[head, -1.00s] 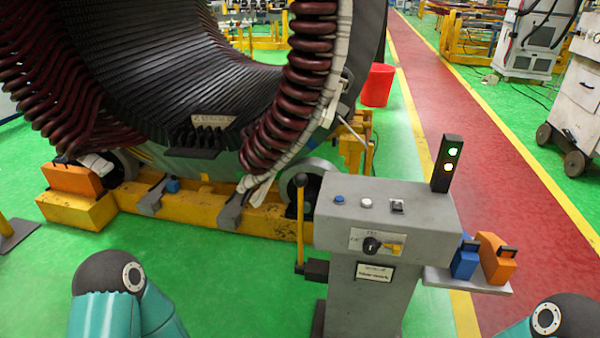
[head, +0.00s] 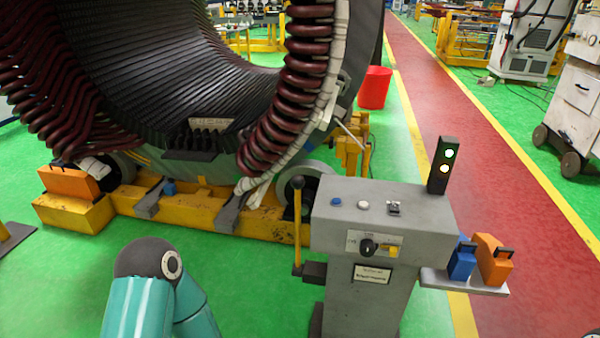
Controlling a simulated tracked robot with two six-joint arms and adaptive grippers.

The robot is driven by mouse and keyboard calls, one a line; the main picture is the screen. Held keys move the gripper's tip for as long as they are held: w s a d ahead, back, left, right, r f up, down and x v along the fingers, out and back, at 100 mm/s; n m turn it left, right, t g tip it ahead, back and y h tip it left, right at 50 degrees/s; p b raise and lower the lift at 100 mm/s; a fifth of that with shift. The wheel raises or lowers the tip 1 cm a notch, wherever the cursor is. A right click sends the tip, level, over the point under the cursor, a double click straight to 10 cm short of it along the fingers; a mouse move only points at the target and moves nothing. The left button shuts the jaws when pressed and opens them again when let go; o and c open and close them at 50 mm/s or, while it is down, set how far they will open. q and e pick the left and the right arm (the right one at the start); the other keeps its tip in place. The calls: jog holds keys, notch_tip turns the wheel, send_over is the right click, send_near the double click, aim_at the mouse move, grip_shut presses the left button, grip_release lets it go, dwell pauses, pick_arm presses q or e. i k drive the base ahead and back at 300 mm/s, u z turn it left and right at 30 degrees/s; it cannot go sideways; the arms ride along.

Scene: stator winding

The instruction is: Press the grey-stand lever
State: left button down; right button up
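The grey stand (head: 345,230) is a control pedestal right of centre in the head view. Its lever (head: 297,225) is a yellow upright rod with a dark round knob, on the left side of the stand, rising from a dark bracket (head: 310,272). The stand's top has a blue button, a white button and a small switch; its front has a black rotary knob (head: 367,246) and a label. My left arm shows at the lower left, apart from the lever. Neither gripper is in view.
A large stator with dark red coils (head: 300,90) rests on a yellow cradle (head: 190,212) behind the stand. A signal light (head: 443,165) stands on the stand. A side shelf (head: 465,282) holds blue and orange blocks. Green floor is clear at the left front.

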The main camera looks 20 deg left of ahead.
aim_at(298, 181)
jog(key=z, duration=0.05)
jog(key=i, duration=1)
jog(key=u, duration=0.05)
